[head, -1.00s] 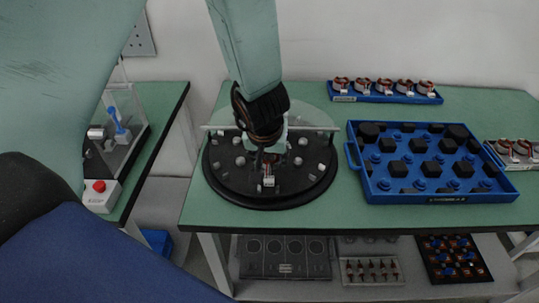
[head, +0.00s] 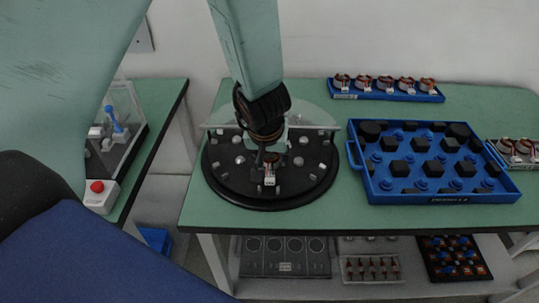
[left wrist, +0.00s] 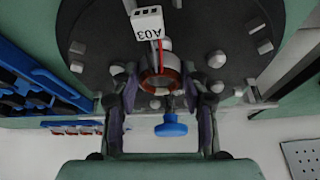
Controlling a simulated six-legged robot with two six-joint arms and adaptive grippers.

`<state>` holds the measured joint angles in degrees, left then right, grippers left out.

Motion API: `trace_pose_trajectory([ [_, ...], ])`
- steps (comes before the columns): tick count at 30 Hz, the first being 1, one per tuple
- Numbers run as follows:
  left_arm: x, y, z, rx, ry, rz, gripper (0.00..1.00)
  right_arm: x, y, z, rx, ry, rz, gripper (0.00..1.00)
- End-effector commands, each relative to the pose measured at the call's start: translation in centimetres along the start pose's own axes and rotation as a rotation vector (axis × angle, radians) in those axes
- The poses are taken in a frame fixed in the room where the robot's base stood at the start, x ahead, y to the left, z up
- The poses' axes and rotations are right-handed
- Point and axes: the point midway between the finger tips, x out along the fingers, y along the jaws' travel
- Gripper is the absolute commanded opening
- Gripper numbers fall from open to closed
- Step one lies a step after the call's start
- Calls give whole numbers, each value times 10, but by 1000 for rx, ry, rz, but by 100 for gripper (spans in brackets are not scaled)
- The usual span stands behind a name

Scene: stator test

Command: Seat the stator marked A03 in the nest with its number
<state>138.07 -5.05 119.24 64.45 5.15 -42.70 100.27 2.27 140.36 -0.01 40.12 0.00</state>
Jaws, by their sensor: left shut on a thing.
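The stator marked A03 (left wrist: 160,80) shows in the left wrist view as a copper ring with a white tag reading A03 upside down. My left gripper (left wrist: 160,98) is shut on it, one finger on each side. In the head view the stator's white tag (head: 269,181) shows just below the left gripper (head: 270,157). Both are over the round black plate (head: 225,185), which carries several grey posts and studs. I cannot tell whether the stator touches the plate. No nest number is readable. My right gripper is not in view.
A blue tray (head: 440,198) with black blocks and blue knobs stands right of the plate. A blue rack (head: 386,95) of several stators is at the back. A clear panel (head: 310,115) rises behind the plate. A red button box (head: 99,193) is on the left bench.

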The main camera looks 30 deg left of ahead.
Motion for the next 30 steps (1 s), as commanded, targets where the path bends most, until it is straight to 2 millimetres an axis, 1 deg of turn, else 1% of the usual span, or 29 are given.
trace_pose_trajectory([
  [19,16,0,8,0,1,0,8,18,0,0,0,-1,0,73],
  [30,16,0,8,1,1,0,8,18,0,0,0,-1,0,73],
])
